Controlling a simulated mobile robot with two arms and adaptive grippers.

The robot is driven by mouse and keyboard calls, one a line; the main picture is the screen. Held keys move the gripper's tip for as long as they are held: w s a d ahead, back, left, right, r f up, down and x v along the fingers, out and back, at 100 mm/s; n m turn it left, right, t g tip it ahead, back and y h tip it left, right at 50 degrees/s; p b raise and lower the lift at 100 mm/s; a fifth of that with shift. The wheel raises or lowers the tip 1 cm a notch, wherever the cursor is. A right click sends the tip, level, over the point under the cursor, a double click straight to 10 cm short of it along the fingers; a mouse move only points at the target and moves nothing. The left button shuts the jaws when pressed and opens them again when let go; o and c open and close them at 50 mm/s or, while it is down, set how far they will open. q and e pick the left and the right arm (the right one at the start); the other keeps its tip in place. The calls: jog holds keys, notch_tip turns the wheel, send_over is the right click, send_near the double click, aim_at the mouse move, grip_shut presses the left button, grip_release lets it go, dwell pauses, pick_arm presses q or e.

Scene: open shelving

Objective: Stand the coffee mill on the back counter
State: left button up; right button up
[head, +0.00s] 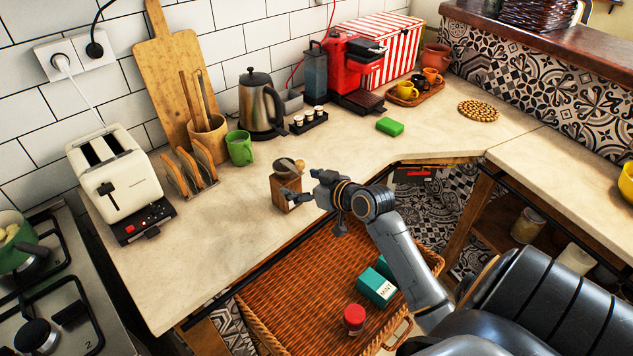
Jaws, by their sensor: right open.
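The coffee mill (284,191), a small wooden box with a metal top and a crank, stands upright on the pale back counter (235,215), close to its front edge. My right gripper (303,186) comes in from the right, just beside the mill. Its fingers are open and point left at the mill. One finger overlaps the mill's right side in the picture, so I cannot tell whether it touches. My left gripper is not in view.
A green mug (239,148), a toast rack (190,172) and a cream toaster (115,185) stand left of the mill. A steel kettle (260,105) is behind it. A wicker basket (285,300) lies below the counter edge. Counter around the green sponge (390,127) is mostly clear.

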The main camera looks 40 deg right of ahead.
jog(key=v, duration=0.6)
jog(key=shift+s+b, duration=0.35)
jog(key=shift+r, duration=0.1)
